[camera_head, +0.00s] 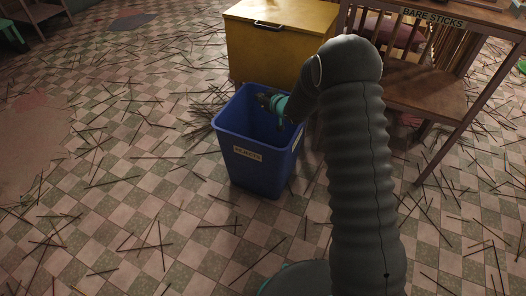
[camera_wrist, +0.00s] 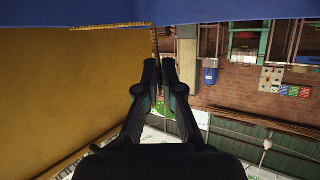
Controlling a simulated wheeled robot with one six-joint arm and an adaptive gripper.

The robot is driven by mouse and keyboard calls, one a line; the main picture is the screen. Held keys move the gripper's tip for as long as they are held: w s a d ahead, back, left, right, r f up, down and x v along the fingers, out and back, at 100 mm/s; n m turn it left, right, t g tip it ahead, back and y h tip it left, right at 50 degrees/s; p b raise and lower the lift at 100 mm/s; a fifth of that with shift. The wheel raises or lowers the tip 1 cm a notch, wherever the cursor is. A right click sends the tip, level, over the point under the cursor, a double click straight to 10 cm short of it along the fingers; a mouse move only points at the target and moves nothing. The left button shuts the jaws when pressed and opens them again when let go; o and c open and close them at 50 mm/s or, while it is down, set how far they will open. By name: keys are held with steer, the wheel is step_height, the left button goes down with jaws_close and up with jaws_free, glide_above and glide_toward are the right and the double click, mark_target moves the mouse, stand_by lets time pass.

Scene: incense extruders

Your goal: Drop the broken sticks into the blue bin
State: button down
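The blue bin (camera_head: 257,165) stands upright on the tiled floor, with a pale label on its front. My gripper (camera_head: 266,101) is at the bin's opening, near its back rim. The bin's blue wall (camera_wrist: 100,11) fills the top of the wrist view. There my gripper's two dark fingers (camera_wrist: 159,68) are close together with a narrow gap. A thin brown line runs up from the tips; I cannot tell whether it is a held stick or the cabinet's edge. Thin broken sticks (camera_head: 155,157) lie scattered over the floor. The bin's inside is mostly hidden.
A yellow cabinet (camera_head: 270,50) with a dark handle stands right behind the bin. A wooden rack (camera_head: 425,90) labelled "BARE STICKS" stands to the right. Open floor with loose sticks lies left and in front. A brick wall (camera_wrist: 235,80) shows in the wrist view.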

step_height(320, 180, down, 2)
steer(key=shift+f+b, duration=0.1)
steer(key=shift+b, duration=0.3)
steer(key=c, duration=1.2)
jaws_free()
steer(key=shift+c, duration=0.2)
steer(key=v, duration=1.2)
